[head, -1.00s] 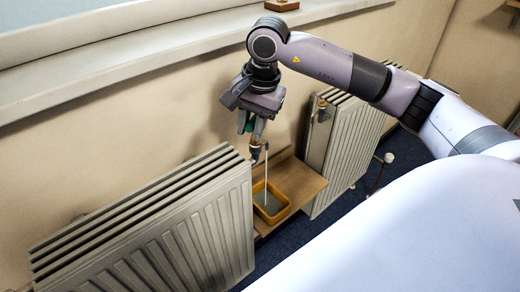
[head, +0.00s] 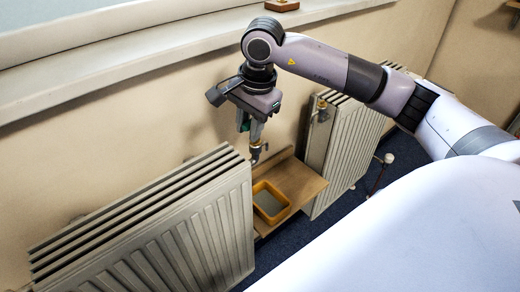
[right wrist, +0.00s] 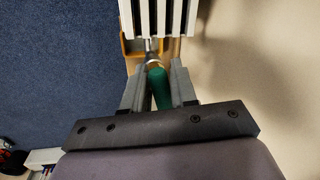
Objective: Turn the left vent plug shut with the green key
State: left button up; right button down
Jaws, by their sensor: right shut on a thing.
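My right gripper (head: 254,132) is shut on the green key (right wrist: 158,88), whose handle lies between the two fingers in the right wrist view. In the head view the gripper points down at the upper right end of the left radiator (head: 150,240). The key's far end is at the metal vent fitting (head: 256,153) there. The gripper and key partly hide the plug, so I cannot tell its exact angle. No stream shows below the fitting. My left gripper is not in view.
A yellow-orange tray (head: 285,211) with grey contents sits on a wooden board (head: 308,187) below the fitting. A window sill (head: 150,62) runs along the wall above.

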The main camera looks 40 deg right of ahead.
jog(key=shift+d+f, duration=0.1)
jog(key=shift+r+p, duration=0.35)
jog(key=shift+r, duration=0.05)
jog(key=shift+r+p, duration=1)
jog(key=shift+r, duration=0.65)
